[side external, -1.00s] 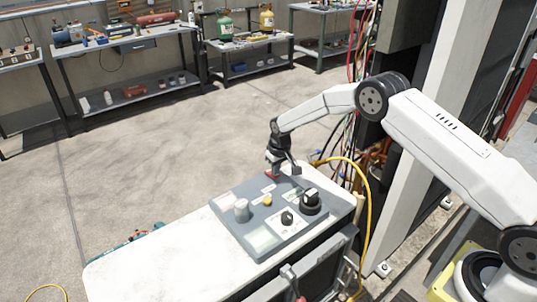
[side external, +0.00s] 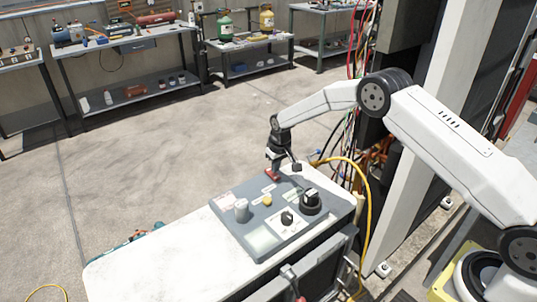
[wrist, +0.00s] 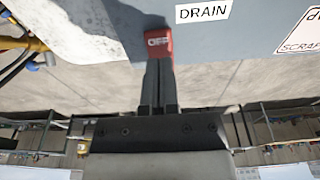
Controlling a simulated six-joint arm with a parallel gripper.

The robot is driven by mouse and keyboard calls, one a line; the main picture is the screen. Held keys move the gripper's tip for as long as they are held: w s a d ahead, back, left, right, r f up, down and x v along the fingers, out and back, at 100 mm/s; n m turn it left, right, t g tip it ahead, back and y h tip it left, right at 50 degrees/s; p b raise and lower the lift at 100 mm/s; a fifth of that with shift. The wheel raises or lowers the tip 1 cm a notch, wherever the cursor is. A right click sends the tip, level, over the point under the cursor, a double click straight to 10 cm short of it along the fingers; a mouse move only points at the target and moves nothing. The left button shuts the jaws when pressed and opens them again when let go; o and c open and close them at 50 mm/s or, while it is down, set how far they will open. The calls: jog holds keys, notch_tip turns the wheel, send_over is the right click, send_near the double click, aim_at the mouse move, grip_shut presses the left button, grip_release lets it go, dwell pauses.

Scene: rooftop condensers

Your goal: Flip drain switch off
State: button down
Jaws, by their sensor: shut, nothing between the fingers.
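The red drain switch (wrist: 158,44) shows at the top of the wrist view, with "OFF" lettering on its face. The white "DRAIN" label (wrist: 203,12) is to its right on the grey panel. My gripper (wrist: 158,64) is shut and empty, its fingertips at the lower edge of the red switch; I cannot tell whether they touch it. In the side view, my gripper (side external: 274,164) points down at the far edge of the control panel (side external: 228,217), just above the red switch (side external: 272,177), which is partly hidden.
On the panel are a silver knob (side external: 242,210), a yellow button (side external: 267,200), a black rotary knob (side external: 311,202) and a smaller black knob (side external: 287,218). A yellow hose (side external: 365,200) runs right of the panel. The white top (side external: 160,265) at left is clear.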

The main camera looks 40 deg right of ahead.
aim_at(277, 178)
jog(key=shift+r, duration=2.7)
jog(key=s+r, duration=0.3)
jog(key=s, duration=0.8)
jog(key=s+a+r, duration=0.1)
jog(key=s+r, duration=0.2)
jog(key=s, duration=0.8)
jog(key=s+a+r, duration=0.1)
jog(key=s+r, duration=0.2)
jog(key=s, duration=0.8)
jog(key=shift+a+t, duration=0.25)
jog(key=shift+t, duration=0.15)
